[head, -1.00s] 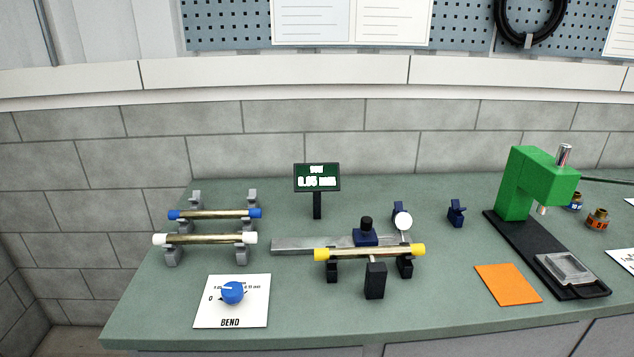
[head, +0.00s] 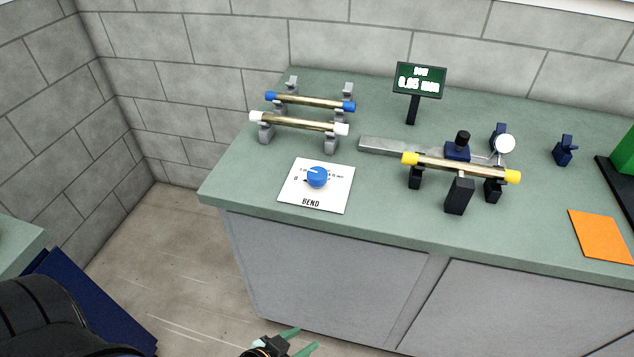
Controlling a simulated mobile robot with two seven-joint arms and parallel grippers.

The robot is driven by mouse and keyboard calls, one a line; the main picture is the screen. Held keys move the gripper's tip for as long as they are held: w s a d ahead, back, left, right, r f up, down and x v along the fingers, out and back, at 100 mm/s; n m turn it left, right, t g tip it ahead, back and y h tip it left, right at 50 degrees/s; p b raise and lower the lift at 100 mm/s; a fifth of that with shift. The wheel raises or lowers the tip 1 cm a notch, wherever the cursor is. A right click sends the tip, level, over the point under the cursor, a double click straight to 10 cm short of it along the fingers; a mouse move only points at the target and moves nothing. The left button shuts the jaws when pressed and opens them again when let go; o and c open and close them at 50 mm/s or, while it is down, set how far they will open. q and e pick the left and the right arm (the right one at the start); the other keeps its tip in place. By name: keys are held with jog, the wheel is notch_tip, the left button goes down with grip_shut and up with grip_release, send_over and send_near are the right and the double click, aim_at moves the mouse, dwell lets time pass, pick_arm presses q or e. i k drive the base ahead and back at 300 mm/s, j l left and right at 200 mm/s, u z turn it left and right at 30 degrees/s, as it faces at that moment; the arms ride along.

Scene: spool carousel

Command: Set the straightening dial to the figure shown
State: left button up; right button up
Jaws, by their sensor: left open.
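The straightening dial is a blue knob (head: 317,177) on a white plate (head: 331,203) marked BEND, near the bench's front left. Its small scale marks are too small to read surely. A dark green display (head: 419,79) on a black post stands behind it and reads 0.05 mm, with a small blurred word above. My left gripper (head: 296,341) is low at the bottom edge, in front of the bench and below its top, well apart from the dial. Its green fingers are spread with nothing between them. My right gripper is out of view.
A yellow-ended rod (head: 455,167) rests on black supports right of the dial, beside a dial gauge (head: 504,144). Blue-ended (head: 310,101) and white-ended (head: 298,123) rods lie on grey stands behind the dial. An orange pad (head: 601,236) lies at right. Bench space in front of the rod is clear.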

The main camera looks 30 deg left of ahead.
aim_at(317, 176)
jog(key=l+u, duration=0.1)
jog(key=u, duration=0.25)
jog(key=l+u, duration=0.1)
jog(key=u, duration=0.2)
